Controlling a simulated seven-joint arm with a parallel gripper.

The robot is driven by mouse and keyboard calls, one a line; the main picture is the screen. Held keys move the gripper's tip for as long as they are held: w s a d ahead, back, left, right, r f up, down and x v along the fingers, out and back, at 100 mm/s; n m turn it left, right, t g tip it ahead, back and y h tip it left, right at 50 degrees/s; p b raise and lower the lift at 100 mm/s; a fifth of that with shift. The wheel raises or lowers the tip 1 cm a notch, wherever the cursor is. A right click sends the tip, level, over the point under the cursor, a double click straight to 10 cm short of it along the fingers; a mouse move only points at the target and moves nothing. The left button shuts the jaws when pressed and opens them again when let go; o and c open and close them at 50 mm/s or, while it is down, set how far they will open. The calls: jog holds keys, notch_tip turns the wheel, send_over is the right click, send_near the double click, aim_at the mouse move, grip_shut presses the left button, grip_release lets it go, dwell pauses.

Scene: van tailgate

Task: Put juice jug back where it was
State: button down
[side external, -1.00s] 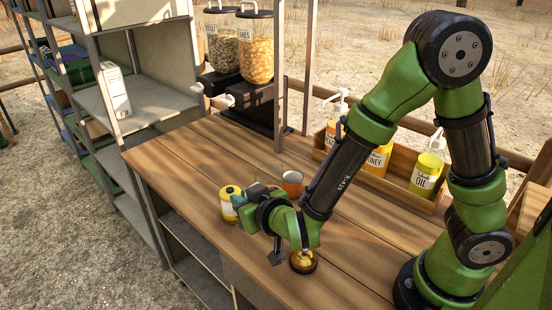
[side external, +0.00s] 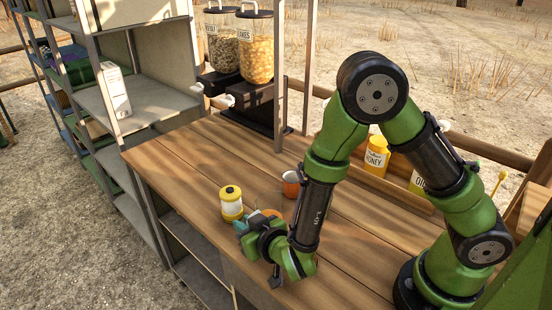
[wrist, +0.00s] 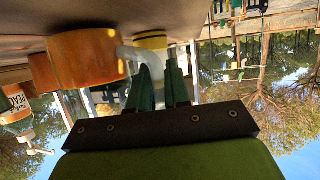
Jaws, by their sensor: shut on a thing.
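The juice jug (wrist: 88,58) shows in the wrist view as a wide orange body with a pale, curved handle; this view is upside down. My gripper (wrist: 160,75) is shut on the handle, with the jug body beside the fingers. In the side view my gripper (side external: 246,232) is low over the front part of the wooden counter. There, only a sliver of orange, probably the jug, shows behind my gripper, and its base is hidden. I cannot tell whether the jug touches the counter.
A yellow-and-white canister (side external: 231,204) stands close by my gripper. Cereal dispensers (side external: 255,48) stand at the back left. The left counter is clear.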

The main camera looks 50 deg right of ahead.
jog(key=shift+f, duration=0.15)
jog(key=c, duration=1.1)
grip_release()
